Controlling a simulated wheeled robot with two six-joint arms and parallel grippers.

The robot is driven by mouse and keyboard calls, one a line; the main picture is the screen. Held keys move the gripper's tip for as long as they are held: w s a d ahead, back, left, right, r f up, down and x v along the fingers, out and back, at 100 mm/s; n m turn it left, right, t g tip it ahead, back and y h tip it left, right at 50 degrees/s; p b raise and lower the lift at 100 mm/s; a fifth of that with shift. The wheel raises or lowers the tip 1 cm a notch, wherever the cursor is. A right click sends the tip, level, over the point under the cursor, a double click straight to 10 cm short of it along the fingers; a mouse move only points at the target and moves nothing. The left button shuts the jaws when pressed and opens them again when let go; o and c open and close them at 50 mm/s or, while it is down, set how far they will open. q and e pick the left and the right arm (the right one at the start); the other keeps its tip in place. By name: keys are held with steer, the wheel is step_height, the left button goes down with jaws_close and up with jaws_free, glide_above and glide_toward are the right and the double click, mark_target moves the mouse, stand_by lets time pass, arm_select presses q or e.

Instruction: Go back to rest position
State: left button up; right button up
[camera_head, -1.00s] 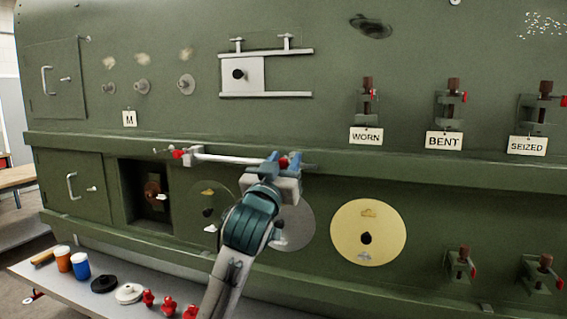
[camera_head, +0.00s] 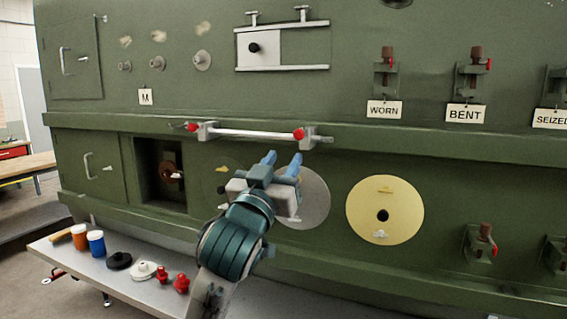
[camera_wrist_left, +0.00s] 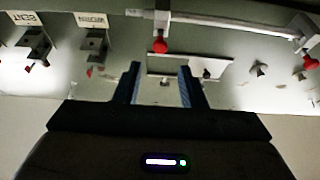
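My left gripper (camera_head: 281,166) is in front of the green fuselage panel (camera_head: 330,165), just below a white bar (camera_head: 250,133) with red knobs at its ends. Its two blue fingers are apart with nothing between them. The left wrist view also shows the open fingers (camera_wrist_left: 160,85), with the bar (camera_wrist_left: 220,22) beyond them and apart from them. Part of a grey disc on the panel is hidden behind the gripper. My right gripper is not in view.
A shelf (camera_head: 75,250) at lower left holds an orange cup (camera_head: 79,237), a blue cup (camera_head: 96,243), a black disc (camera_head: 118,260), a white disc (camera_head: 142,270) and red fittings (camera_head: 181,284). A ledge (camera_head: 400,145) juts from the panel. A yellow disc (camera_head: 400,205) is right of the gripper.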

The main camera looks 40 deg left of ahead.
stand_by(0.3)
arm_select(q)
step_height(320, 180, down, 30)
steer(key=d+m+g+h, duration=0.2)
steer(key=d+g, duration=0.1)
steer(key=g, duration=0.5)
steer(key=s+d+f+m+g+h, duration=0.15)
steer(key=s+f+g, duration=0.35)
steer(key=s+f, duration=0.8)
steer(key=s+d+f+g+h, duration=0.1)
steer(key=s+d+f+g, duration=0.3)
steer(key=s+f, duration=0.85)
steer(key=a+f+g, duration=0.1)
steer(key=a+f, duration=0.1)
steer(key=f, duration=1.4)
steer(key=a+f+g, duration=0.2)
steer(key=f, duration=1.4)
steer(key=s+a+f, duration=0.1)
steer(key=s+f, duration=1.7)
steer(key=shift+f+g, duration=0.15)
steer(key=shift+g, duration=0.15)
